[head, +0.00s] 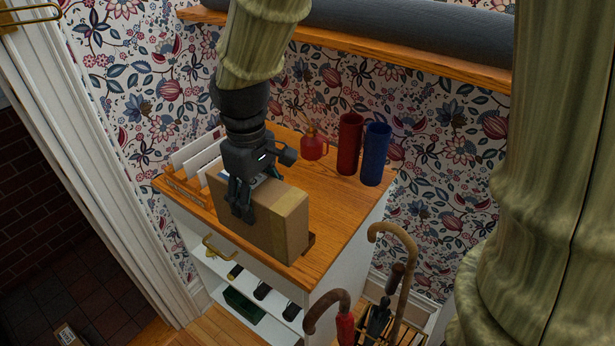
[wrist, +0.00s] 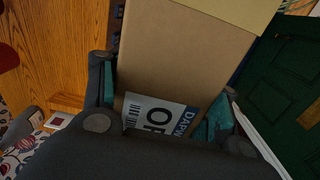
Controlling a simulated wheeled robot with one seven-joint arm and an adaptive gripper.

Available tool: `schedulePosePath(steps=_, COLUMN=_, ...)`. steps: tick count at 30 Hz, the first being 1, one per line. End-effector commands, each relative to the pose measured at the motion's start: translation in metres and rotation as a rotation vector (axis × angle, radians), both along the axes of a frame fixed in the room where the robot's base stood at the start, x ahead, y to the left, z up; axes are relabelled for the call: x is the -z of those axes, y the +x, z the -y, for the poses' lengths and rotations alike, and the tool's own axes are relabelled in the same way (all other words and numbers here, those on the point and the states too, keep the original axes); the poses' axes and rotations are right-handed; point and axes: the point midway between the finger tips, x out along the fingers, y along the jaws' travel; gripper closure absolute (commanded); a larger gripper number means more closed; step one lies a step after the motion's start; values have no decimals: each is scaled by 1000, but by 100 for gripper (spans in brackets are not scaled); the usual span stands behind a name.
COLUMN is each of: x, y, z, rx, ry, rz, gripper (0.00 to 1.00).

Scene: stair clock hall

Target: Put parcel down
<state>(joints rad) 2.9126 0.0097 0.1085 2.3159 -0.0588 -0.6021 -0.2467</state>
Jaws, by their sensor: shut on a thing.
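The parcel (head: 272,219) is a brown cardboard box. In the head view it is upright at the front edge of the wooden cabinet top (head: 330,205); I cannot tell whether it touches the top. My gripper (head: 240,205) comes down from above and is shut on the parcel's left part. In the wrist view the parcel (wrist: 180,60) fills the middle, with a white and blue printed label (wrist: 158,117) near my gripper (wrist: 165,110). The gripper's fingers lie on both sides of the box.
A letter rack (head: 187,185) with white envelopes stands left of the parcel. A red oil can (head: 314,147), a red cylinder (head: 350,143) and a blue cylinder (head: 375,153) stand behind. A wall shelf (head: 400,65) hangs above. Canes (head: 392,260) stand at front right.

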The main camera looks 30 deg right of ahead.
Motion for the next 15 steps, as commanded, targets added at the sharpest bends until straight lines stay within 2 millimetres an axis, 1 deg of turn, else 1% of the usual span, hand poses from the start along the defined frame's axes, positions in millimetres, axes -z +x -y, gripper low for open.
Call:
schedulePosePath(steps=2, x=-2, y=0, z=1, rx=-1, ry=0, rz=2, gripper=81)
schedulePosePath(steps=5, x=-3, y=3, z=11, rx=1, ry=1, rz=2, gripper=81)
schedulePosePath(steps=15, x=-2, y=29, z=74, rx=11, ry=0, rz=1, gripper=81)
